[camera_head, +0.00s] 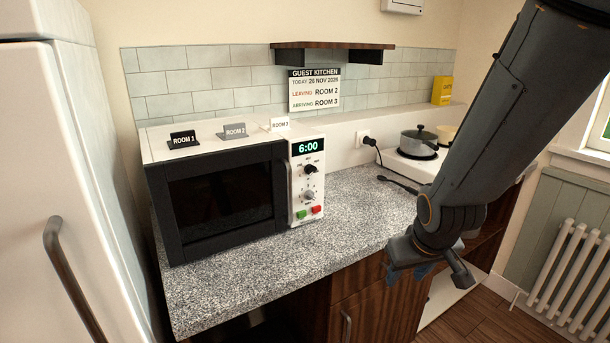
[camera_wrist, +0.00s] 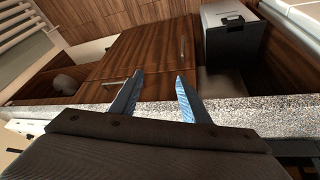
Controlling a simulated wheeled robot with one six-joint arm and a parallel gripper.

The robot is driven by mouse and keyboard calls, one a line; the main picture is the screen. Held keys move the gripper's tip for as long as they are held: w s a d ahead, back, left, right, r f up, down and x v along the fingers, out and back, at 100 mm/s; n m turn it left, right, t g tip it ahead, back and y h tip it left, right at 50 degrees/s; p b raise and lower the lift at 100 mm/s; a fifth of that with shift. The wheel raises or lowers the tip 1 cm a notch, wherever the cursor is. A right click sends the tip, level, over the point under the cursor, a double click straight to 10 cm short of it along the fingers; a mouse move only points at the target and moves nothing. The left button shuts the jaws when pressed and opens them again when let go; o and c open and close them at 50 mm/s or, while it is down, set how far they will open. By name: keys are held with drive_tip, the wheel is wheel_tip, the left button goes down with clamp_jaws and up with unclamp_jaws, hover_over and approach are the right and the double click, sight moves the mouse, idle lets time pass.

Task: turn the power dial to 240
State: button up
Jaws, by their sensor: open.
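A microwave (camera_head: 225,192) with a dark door stands on the speckled counter in the head view. Its white panel has a display reading 6:00, an upper black dial (camera_head: 310,170) and a lower grey dial (camera_head: 309,195). The markings around the dials are too small to read, so I cannot tell which is the power dial or its setting. A green button (camera_head: 302,215) and a red button (camera_head: 316,210) sit below. My gripper (camera_head: 425,275) is open and empty, at the counter's front edge, right of the panel and apart from it. Its blue fingers show in the wrist view (camera_wrist: 158,80).
Cards for Rooms 1, 2 and 3 stand on the microwave. A pot (camera_head: 419,142) sits on a white hob, with a black plug (camera_head: 370,141) on the wall. A shelf (camera_head: 333,46) hangs above. The counter (camera_head: 345,205) before the panel is clear. A fridge (camera_head: 60,180) stands left.

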drive_tip(key=w+a+r+n+t+y, duration=0.1)
drive_tip(key=w+t, duration=0.1)
drive_tip(key=w, duration=0.2)
drive_tip(key=w+a+r+n+t, duration=0.1)
drive_tip(key=w+a+n+t, duration=0.1)
drive_tip(key=w, duration=0.3)
drive_tip(key=n+t+y+p, duration=0.2)
drive_tip(key=n+t+y, duration=0.45)
drive_tip(key=y, duration=0.25)
approach(313, 171)
drive_tip(key=shift+n, duration=0.45)
drive_tip(key=shift+p+x, duration=1.4)
drive_tip(key=shift+x, duration=2.55)
drive_tip(key=c, duration=1.1)
drive_tip(key=shift+o, duration=0.2)
